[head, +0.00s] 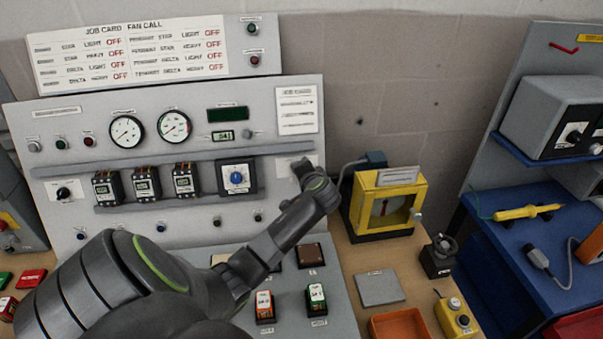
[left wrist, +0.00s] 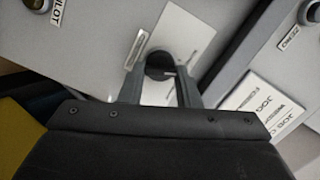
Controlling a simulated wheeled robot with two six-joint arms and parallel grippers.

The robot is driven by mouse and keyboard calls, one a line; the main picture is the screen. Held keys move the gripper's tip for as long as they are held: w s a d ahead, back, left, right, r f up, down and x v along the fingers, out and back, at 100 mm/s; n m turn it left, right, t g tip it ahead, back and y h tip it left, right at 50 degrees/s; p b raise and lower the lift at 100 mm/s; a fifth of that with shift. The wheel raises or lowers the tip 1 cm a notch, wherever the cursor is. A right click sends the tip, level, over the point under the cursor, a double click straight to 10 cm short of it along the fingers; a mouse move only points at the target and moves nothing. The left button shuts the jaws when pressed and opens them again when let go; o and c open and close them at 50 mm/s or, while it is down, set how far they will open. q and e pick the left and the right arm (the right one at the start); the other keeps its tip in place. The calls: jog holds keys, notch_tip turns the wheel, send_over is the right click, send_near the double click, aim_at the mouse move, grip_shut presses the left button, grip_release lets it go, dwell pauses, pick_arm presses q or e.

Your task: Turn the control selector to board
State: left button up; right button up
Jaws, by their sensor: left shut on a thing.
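The control selector is a round black knob (left wrist: 159,65) on a white plate (left wrist: 185,40) in the left wrist view. My left gripper (left wrist: 160,88) has one finger on each side of the knob and is shut on it. In the head view my left gripper (head: 303,168) reaches the right edge of the grey panel (head: 262,130), just below the small job card (head: 297,110). It hides the knob there. The knob's pointer direction and the plate's lettering are too small to read. My right gripper is not in view.
Another black knob (head: 63,193) is at the panel's left. A yellow-framed meter box (head: 388,203) stands close to the right of my left gripper. An orange tray (head: 398,323) and a grey plate (head: 379,288) lie on the bench. A blue bench (head: 530,240) stands at the right.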

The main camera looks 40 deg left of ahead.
pick_arm(q)
jog(key=shift+n, duration=1.5)
jog(key=o, duration=1)
jog(key=shift+c, duration=0.2)
jog(key=b+v, duration=0.3)
jog(key=v, duration=1.4)
jog(key=shift+s+r+b, duration=0.15)
jog(key=shift+r+b, duration=0.15)
jog(key=shift+r, duration=0.1)
